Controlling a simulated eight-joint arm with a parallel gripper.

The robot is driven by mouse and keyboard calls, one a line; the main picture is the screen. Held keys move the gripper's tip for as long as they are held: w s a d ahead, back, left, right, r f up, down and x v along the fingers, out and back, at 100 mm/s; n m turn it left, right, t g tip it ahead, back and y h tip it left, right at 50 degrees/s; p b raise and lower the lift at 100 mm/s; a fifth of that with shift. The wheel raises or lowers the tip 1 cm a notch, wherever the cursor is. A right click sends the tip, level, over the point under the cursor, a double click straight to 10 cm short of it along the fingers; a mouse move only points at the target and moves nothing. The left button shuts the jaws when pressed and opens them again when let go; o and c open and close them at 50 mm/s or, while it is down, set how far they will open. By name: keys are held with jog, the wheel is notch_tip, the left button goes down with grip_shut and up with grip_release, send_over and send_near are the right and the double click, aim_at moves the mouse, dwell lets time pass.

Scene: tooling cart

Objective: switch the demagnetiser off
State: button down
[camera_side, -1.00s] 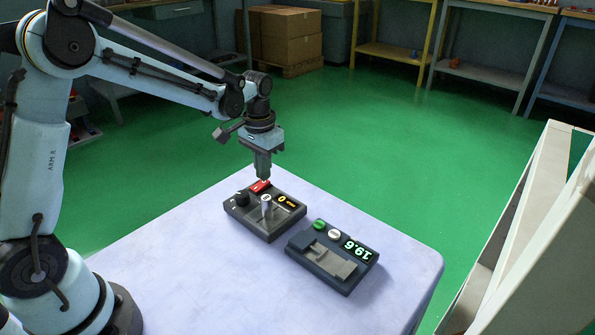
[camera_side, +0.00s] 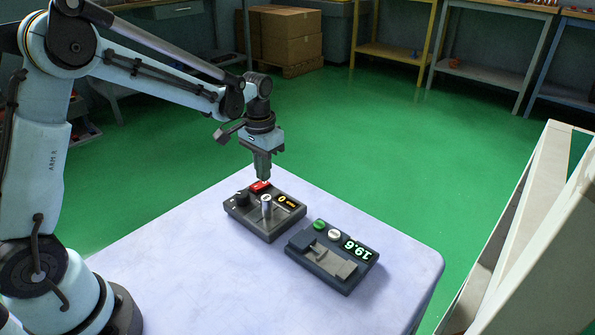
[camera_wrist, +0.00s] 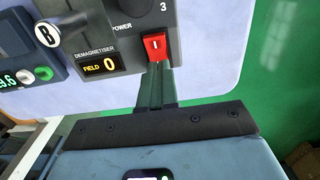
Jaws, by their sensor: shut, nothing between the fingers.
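The demagnetiser (camera_side: 262,236) is a dark box on the table. Its red power rocker (camera_wrist: 155,47) shows a white "I" mark in the wrist view. The rocker also shows at the box's far edge in the side view (camera_side: 259,187). The box's small display (camera_wrist: 103,64) reads FIELD 0 in amber and white. My gripper (camera_side: 264,179) is shut and empty, pointing down at the rocker. In the wrist view the fingertips (camera_wrist: 155,67) are right beside the rocker's lower end; I cannot tell whether they touch it.
A second dark device (camera_side: 330,262) with a green button and a display reading 19.6 stands beside the demagnetiser. The pale table (camera_side: 180,265) is clear around both.

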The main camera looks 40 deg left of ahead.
notch_tip(320, 180, up, 6)
dwell(0.7)
jog(key=shift+r, duration=0.2)
jog(key=s+d+r+t, duration=0.1)
jog(key=s+d+t, duration=0.1)
jog(key=s, duration=0.5)
jog(key=s+d+r+t, duration=0.1)
jog(key=s+d+t, duration=0.2)
jog(key=s+t, duration=0.2)
jog(key=shift+s+r, duration=0.25)
jog(key=shift+s, duration=1)
